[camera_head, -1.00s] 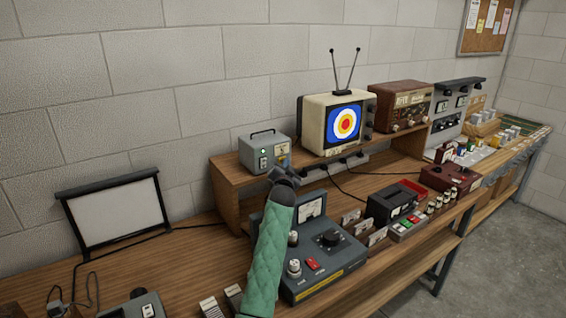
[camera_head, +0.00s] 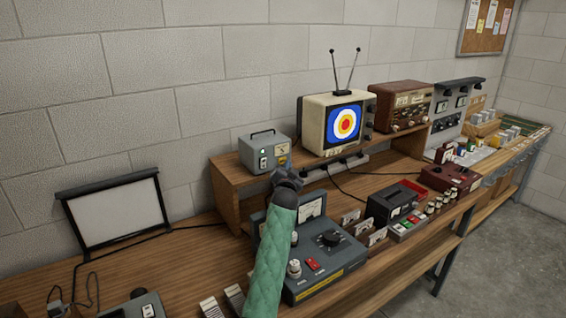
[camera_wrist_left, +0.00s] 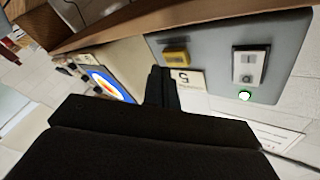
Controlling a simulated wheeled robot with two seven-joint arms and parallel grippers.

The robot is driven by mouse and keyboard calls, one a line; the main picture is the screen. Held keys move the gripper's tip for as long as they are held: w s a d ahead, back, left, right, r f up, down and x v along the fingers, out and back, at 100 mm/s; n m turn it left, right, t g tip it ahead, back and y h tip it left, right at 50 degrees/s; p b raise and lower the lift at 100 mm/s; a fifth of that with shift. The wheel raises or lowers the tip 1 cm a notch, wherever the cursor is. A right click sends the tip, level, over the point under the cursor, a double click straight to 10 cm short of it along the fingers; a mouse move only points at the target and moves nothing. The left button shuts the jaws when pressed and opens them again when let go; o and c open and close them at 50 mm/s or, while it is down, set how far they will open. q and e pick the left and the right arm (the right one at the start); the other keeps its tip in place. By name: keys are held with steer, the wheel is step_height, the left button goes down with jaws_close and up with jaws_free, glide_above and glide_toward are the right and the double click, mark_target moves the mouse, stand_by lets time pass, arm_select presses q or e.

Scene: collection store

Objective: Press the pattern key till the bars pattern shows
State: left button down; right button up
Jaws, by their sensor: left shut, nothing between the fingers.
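The grey pattern box (camera_head: 262,150) with a carry handle stands on the wooden shelf. My left gripper (camera_head: 288,176) is shut and empty, just in front of the box. Its fingertips (camera_wrist_left: 160,75) appear close to the yellow key; I cannot tell whether they touch. My right gripper is out of view.
A brown radio (camera_head: 400,106) stands right of the television. Below the shelf, a grey-blue control unit (camera_head: 325,275) and a black device (camera_head: 392,203) crowd the bench. A white screen (camera_head: 117,211) leans on the wall at left. Bare bench shows between that screen and the shelf.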

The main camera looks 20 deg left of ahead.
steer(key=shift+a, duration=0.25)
arm_select(q)
steer(key=s+d, duration=0.1)
steer(key=d, duration=0.1)
steer(key=s+d, duration=0.2)
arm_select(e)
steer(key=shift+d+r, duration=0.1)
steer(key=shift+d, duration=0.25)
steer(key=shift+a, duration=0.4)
arm_select(q)
steer(key=shift+f, duration=0.15)
